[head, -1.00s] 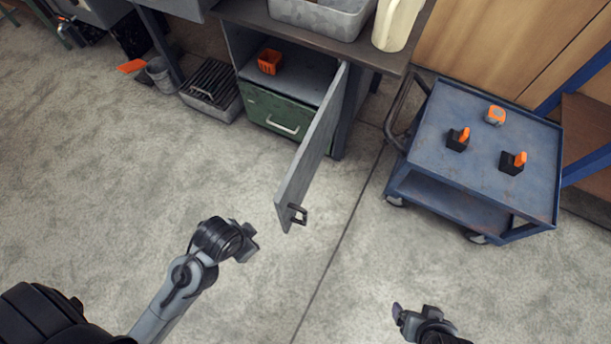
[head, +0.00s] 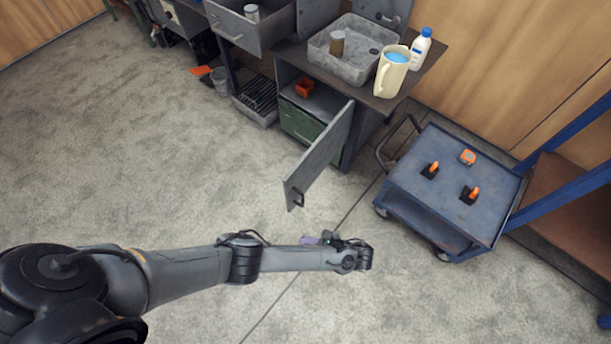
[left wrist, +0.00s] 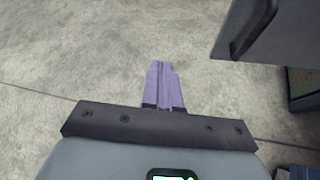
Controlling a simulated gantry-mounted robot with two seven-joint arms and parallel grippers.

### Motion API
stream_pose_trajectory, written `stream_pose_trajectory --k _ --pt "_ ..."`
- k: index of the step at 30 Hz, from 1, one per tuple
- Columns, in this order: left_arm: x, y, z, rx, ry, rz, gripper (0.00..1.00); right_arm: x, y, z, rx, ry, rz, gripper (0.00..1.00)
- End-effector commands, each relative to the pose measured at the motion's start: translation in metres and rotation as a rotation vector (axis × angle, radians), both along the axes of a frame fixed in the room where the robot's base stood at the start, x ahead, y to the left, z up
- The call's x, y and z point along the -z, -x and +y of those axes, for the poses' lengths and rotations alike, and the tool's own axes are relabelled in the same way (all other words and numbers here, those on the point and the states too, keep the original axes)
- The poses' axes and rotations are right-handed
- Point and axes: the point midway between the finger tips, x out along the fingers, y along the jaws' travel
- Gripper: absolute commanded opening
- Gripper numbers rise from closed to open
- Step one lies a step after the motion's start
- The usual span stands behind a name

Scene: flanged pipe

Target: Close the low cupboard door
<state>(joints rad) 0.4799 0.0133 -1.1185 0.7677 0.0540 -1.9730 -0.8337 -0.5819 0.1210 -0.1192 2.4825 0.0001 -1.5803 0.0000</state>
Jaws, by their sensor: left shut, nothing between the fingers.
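The low cupboard's grey door (head: 322,152) stands wide open, swung out from the bench. Its dark handle (head: 298,198) is near the free edge. The door also shows at the upper right of the left wrist view (left wrist: 285,38). My left gripper (head: 310,240) is below the door's free edge in the head view, apart from it and partly hidden by my wrist. Its purple fingers (left wrist: 162,82) are together and empty over bare floor in the left wrist view. My right gripper is out of view.
A blue cart (head: 450,205) with several small orange and black items stands right of the cupboard. The bench top (head: 402,100) carries a grey tray (head: 345,68), a cream jug (head: 391,72) and a white bottle (head: 421,47). The floor left of the door is clear.

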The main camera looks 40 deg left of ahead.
Motion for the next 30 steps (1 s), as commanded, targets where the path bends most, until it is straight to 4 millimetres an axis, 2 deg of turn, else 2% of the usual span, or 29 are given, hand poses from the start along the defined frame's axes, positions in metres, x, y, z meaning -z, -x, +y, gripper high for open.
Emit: stream_pose_trajectory --k 1,3,6,10,13,16,30 --pt "-0.049 -0.035 0.005 0.014 -0.030 -0.057 0.00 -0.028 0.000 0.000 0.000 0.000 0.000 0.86" --pt "-0.084 -0.068 0.005 0.031 -0.049 -0.115 0.00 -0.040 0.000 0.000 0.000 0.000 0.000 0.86" --pt "-0.122 -0.101 0.001 0.044 -0.050 -0.181 0.00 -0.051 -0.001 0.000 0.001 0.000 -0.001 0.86" --pt "-0.151 -0.125 0.000 0.043 -0.048 -0.228 0.00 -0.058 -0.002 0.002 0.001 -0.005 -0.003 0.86" --pt "-0.157 -0.133 0.003 0.043 -0.048 -0.244 0.00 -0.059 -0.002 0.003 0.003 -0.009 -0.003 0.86" --pt "-0.154 -0.134 0.010 0.042 -0.047 -0.246 0.00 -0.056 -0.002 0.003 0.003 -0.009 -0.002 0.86" --pt "-0.111 -0.128 0.079 0.040 -0.048 -0.245 0.00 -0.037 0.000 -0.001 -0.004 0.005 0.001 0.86"
